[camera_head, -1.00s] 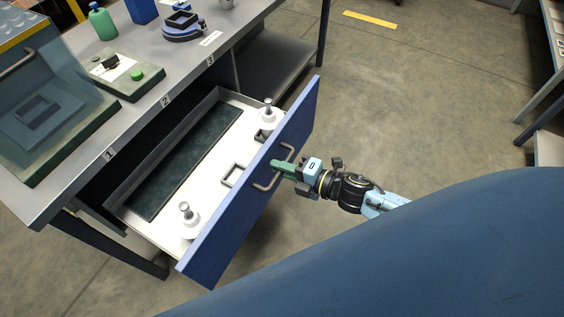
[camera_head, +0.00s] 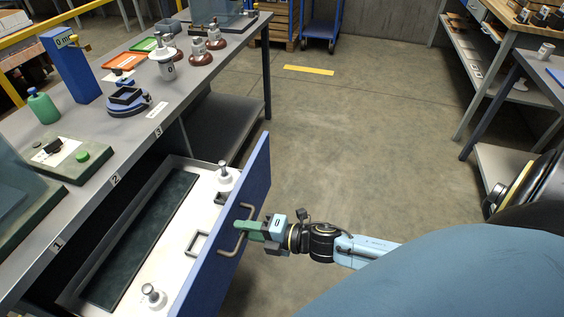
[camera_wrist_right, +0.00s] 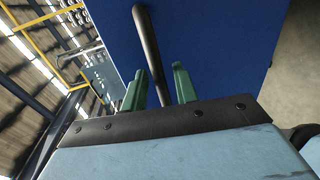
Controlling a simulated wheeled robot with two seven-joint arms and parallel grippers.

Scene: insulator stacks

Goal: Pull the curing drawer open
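The curing drawer (camera_head: 225,225) stands well out from under the grey workbench, its blue front turned toward me. Its bar handle (camera_head: 235,240) is on that front and also shows in the right wrist view (camera_wrist_right: 150,45). My right gripper (camera_head: 250,229) is at the handle. In the right wrist view its two green fingers (camera_wrist_right: 160,88) stand apart on either side of the bar, with a blue gap showing beside the right finger. Inside the drawer are a dark mat (camera_head: 145,235) and white-based pieces at the near (camera_head: 153,296) and far (camera_head: 224,177) ends. My left gripper is out of view.
The bench top (camera_head: 130,150) carries a green bottle (camera_head: 42,107), a blue post (camera_head: 72,65), a blue ring-shaped fixture (camera_head: 127,103) and several brown-based insulators. Open floor (camera_head: 340,140) lies right of the drawer. More benches stand at the right.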

